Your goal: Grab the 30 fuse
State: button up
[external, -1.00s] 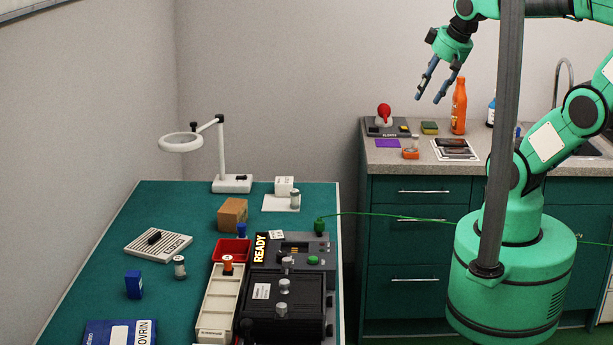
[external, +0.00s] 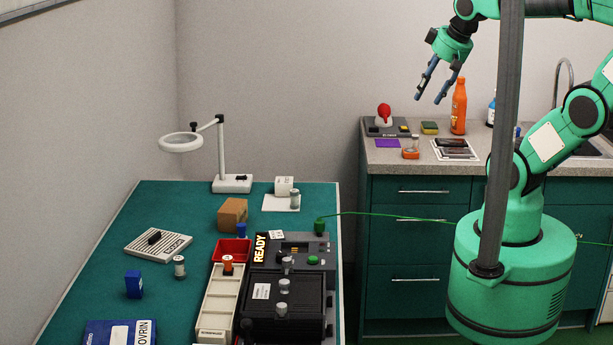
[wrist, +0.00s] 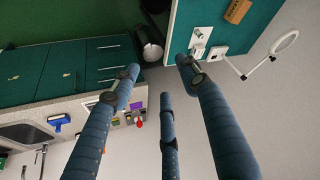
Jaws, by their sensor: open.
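No number 30 is readable on any fuse-like cylinder. On the green bench, one small metal-and-white cylinder (external: 179,267) stands left of the long cream tray. Another pale cylinder (external: 294,199) stands on a white sheet. An orange-topped cylinder (external: 227,264) is at the far end of the tray, and a blue one (external: 241,230) is by the red bin. Pale cylinders (external: 284,285) stand on the black unit. My gripper (external: 428,98) is open and empty, raised above the counter, well away from the bench. Its blue fingers fill the wrist view (wrist: 158,80).
A magnifier lamp (external: 231,183), cardboard box (external: 232,214), slotted white board (external: 158,245) and machine marked READY (external: 315,245) are on the bench. The counter (external: 385,158) holds an orange bottle (external: 459,106) and a red-knobbed device (external: 384,118). A dark post (external: 499,150) stands in front of my arm.

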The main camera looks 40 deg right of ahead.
jog(key=shift+w, duration=0.1)
jog(key=g+p, duration=0.3)
jog(key=g, duration=0.1)
send_over(295, 190)
jog(key=s, duration=0.2)
notch_tip(295, 190, down, 26)
jog(key=shift+w, duration=0.15)
jog(key=shift+f, duration=0.1)
jog(key=shift+w+f+b, duration=0.2)
jog(key=shift+f, duration=1.2)
jog(key=shift+w+f+b, duration=0.2)
jog(key=shift+f+b, duration=0.05)
jog(key=shift+f, duration=1.15)
jog(key=shift+w+f+b, duration=0.2)
jog(key=shift+f, duration=1.2)
